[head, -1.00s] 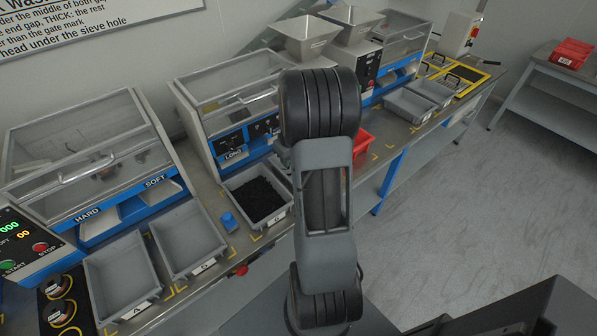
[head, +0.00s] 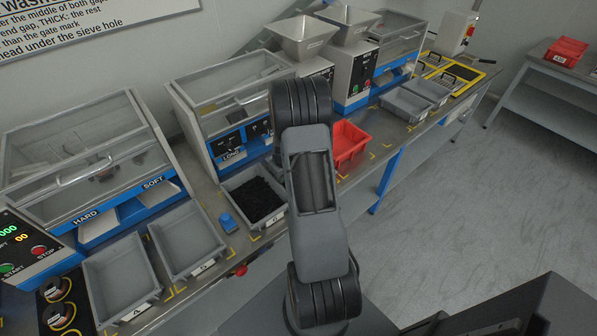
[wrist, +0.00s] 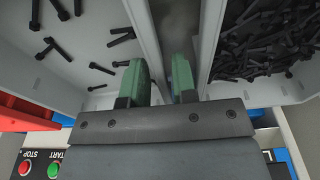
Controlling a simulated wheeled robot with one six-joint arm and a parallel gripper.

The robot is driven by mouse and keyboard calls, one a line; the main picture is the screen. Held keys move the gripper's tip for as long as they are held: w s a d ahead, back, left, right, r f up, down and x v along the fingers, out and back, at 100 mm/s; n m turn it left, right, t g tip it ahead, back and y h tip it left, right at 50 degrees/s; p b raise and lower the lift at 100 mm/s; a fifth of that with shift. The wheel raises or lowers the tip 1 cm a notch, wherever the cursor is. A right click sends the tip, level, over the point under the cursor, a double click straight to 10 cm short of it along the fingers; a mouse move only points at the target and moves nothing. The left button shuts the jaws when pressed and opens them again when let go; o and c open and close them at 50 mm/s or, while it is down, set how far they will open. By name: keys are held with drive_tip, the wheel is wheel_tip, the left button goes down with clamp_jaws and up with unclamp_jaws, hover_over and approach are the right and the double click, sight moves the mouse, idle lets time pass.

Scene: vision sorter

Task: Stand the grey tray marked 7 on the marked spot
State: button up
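In the wrist view my gripper (wrist: 162,84) has two green fingers with a gap between them. They are at the facing walls of two light grey trays, and a tray wall seems to run between them. The left tray (wrist: 137,25) holds a few scattered black bolts; the right tray (wrist: 206,30) holds a dense heap of them. No 7 is readable on any tray, so I cannot tell which is the tray marked 7. In the head view my arm hides the gripper. Yellow corner marks (head: 255,237) lie along the bench edge; which is the marked spot is unclear.
In the head view two empty grey trays (head: 147,265) (head: 206,262) stand at left and a grey tray of black pieces (head: 236,190) beside my arm. A red bin (head: 347,143) and further grey trays (head: 404,113) stand to the right. Machines (head: 215,80) line the back.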

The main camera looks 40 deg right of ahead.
drive_tip(key=shift+c, duration=0.4)
clamp_jaws()
